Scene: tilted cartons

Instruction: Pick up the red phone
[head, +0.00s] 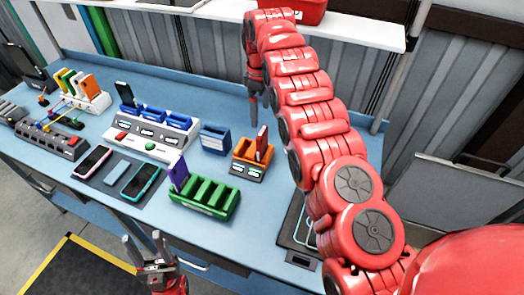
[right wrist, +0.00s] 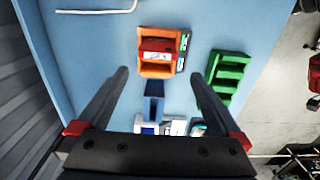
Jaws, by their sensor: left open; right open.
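The red phone (head: 262,138) stands upright in an orange holder (head: 248,157) near the middle of the blue table. In the right wrist view the red phone (right wrist: 158,45) shows from above in the orange holder (right wrist: 157,69), ahead of my fingertips. My right gripper (head: 259,98) is open and empty, above the table behind the holder and apart from the phone. It also shows in the right wrist view (right wrist: 160,76) with fingers spread. My left gripper (head: 142,239) is open and empty, low in front of the table's front edge, far from the phone.
A small blue holder (head: 215,138) stands left of the orange one. A green rack (head: 204,197) with a purple phone (head: 179,174) stands in front. A white charging station (head: 150,130) and flat phones (head: 140,181) lie further left. A shelf (head: 350,28) overhangs the back.

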